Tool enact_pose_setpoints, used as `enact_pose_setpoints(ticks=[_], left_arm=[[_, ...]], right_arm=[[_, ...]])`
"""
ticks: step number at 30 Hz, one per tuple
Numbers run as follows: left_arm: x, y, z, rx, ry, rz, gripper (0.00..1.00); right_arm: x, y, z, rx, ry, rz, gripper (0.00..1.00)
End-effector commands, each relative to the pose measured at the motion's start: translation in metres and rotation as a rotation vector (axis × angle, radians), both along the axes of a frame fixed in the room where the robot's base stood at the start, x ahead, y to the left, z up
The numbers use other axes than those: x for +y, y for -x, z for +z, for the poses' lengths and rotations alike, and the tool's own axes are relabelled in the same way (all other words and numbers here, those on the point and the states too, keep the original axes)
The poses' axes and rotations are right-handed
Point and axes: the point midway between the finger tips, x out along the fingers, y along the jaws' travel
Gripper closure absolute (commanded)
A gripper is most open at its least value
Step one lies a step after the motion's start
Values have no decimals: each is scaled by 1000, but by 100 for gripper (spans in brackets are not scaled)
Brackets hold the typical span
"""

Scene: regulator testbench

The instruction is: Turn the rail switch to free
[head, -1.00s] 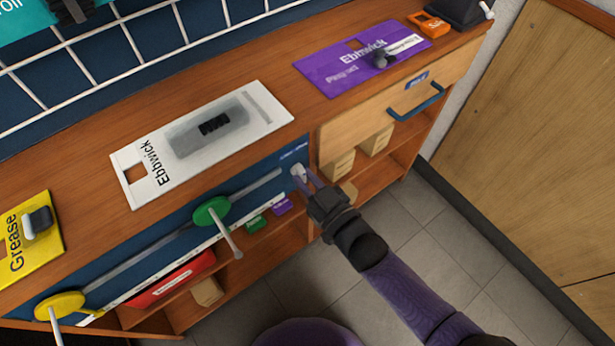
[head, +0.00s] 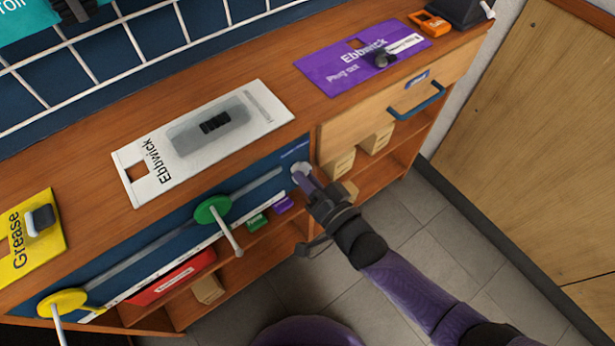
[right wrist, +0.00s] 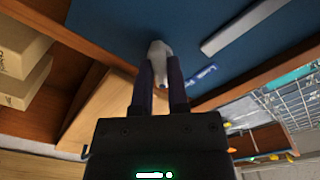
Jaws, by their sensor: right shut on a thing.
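The rail switch is a small whitish knob (head: 300,171) at the right end of the blue front panel (head: 262,178), below a small blue label. My right gripper (head: 307,178) reaches it from the lower right and is shut on it. In the right wrist view the pale knob (right wrist: 158,50) sits between the tips of the two dark fingers (right wrist: 160,72), against the blue panel. The fingers hide part of the knob, and the label's text is too small to read. My left gripper is not in view.
Left of the switch, a grey rail on the panel carries a green disc (head: 212,209) and a yellow disc (head: 62,302), each with a protruding pale handle. A drawer with a blue handle (head: 417,102) and open shelves with boxes lie to the right. The floor in front is clear.

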Motion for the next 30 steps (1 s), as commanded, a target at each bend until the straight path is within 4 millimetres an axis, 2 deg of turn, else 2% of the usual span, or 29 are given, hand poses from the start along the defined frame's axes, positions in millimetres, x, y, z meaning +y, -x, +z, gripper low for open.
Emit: enact_pose_setpoints(ticks=[8,21,22,26,27,30], left_arm=[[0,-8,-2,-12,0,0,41],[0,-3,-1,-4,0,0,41],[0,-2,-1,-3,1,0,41],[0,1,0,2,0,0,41],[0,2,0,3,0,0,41],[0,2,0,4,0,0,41]], right_arm=[[0,1,-1,38,-45,1,100],[0,1,-1,45,-53,0,100],[0,1,-2,45,-53,0,79],[0,1,-1,43,-54,1,51],[0,1,-1,43,-53,1,46],[0,0,-1,42,-54,1,46]])
